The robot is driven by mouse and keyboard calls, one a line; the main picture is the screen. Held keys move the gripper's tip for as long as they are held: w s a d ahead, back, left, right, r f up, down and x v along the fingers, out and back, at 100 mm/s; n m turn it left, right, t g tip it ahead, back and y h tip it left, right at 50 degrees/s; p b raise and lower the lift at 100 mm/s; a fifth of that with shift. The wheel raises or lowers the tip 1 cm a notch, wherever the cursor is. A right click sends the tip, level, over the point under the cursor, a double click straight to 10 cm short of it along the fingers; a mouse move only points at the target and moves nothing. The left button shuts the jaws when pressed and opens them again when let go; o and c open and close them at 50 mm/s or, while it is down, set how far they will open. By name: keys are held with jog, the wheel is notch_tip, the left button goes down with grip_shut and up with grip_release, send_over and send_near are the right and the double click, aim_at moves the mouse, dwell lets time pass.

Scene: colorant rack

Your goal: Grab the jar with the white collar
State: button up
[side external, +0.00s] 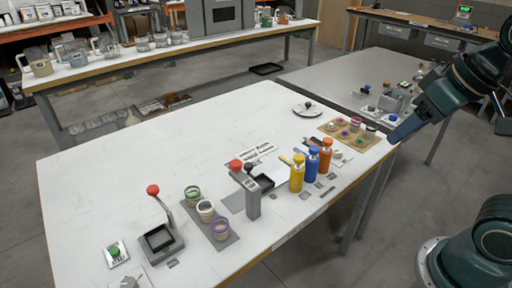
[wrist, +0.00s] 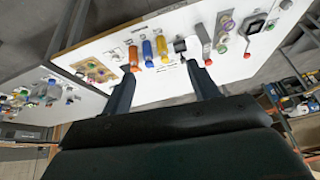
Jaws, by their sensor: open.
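A jar with a white collar (side external: 206,210) stands upright on a grey mat (side external: 222,243), between a green-collared jar (side external: 192,195) and a purple-collared jar (side external: 221,229). The same group shows small at the upper right of the wrist view, where collars are hard to tell apart. More small jars stand on a tan tray (side external: 327,130); one at its right may have a pale collar. My gripper (side external: 395,136) is above the table's right edge, near that tray and far from the grey mat. Its jaws (wrist: 161,70) are open and empty in the wrist view.
Yellow (side external: 297,173), blue (side external: 312,164) and orange (side external: 325,156) bottles stand between my gripper and the grey mat. A grey post with a red knob (side external: 250,190) and a lever device (side external: 160,240) flank the mat. The table's far left is clear.

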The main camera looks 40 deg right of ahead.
jog(key=w+a+m+g, duration=0.1)
jog(key=w+a+m, duration=0.35)
jog(key=w, duration=0.55)
jog(key=w+a+m+g, duration=0.2)
jog(key=w+a+m, duration=0.25)
jog(key=w, duration=0.65)
jog(key=w+a+f+m+g, duration=0.1)
jog(key=w+a+f+m, duration=0.3)
jog(key=a+f, duration=0.4)
jog(key=w+a+f+m+g, duration=0.1)
jog(key=w+a+f+m, duration=0.3)
jog(key=w+a+f, duration=0.3)
notch_tip(320, 180, down, 2)
jog(key=shift+a+f, duration=0.1)
jog(key=shift+a, duration=0.6)
jog(key=shift+w, duration=0.1)
jog(key=shift+f, duration=4.25)
jog(key=shift+f, duration=0.15)
